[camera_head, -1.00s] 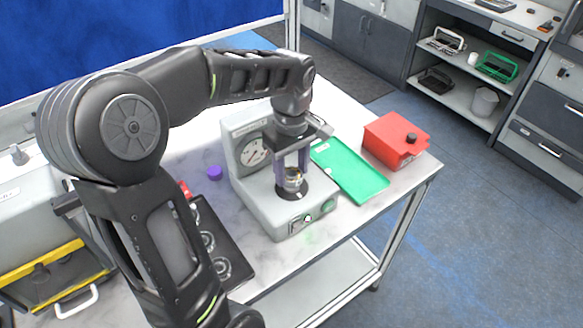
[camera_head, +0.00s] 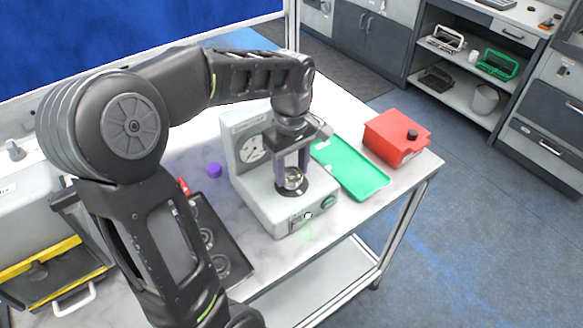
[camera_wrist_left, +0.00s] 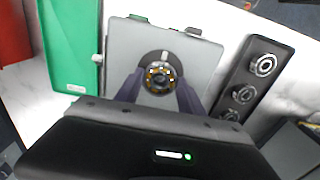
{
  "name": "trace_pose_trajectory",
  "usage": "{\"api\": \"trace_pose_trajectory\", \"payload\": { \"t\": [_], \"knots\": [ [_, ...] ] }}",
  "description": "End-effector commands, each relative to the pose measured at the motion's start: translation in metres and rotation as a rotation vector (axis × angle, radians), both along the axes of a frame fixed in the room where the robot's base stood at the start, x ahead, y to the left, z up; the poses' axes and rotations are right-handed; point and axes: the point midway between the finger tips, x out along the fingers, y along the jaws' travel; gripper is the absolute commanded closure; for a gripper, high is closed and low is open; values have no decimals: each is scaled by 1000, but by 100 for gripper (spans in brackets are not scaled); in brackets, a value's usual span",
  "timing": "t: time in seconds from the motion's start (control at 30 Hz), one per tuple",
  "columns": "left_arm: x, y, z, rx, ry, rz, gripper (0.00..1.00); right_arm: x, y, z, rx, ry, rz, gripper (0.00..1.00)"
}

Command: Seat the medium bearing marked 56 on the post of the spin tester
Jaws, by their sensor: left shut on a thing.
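The spin tester (camera_head: 264,204) is a pale grey machine with a dial and a round dark seat on its base. My left gripper (camera_head: 292,173) points down over that seat, its purple fingers shut on a metal bearing (camera_head: 292,180). In the left wrist view the bearing (camera_wrist_left: 160,78) sits between the two fingertips (camera_wrist_left: 160,90), over the dark seat. The post is hidden by the bearing, and I cannot tell whether the bearing is fully down on it. The marking 56 is not readable. My right gripper is not in view.
A black tray (camera_head: 236,250) with several ring-shaped bearings lies left of the tester. A green tray (camera_head: 365,185) and a red box (camera_head: 385,140) with a black knob are to its right.

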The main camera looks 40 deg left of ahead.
Motion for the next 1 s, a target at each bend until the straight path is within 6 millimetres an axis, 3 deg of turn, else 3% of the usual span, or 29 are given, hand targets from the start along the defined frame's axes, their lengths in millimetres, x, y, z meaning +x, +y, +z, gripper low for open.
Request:
{"api": "trace_pose_trajectory", "payload": {
  "t": [0.73, 0.77, 1.0],
  "knots": [
    [0, 0, -8, 0, -1, 0, 100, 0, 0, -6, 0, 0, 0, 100],
    [0, 0, -7, 0, -1, 0, 52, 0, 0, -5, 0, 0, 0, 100],
    [0, 0, -7, 0, 0, 0, 33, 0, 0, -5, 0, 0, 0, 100]
  ]
}}
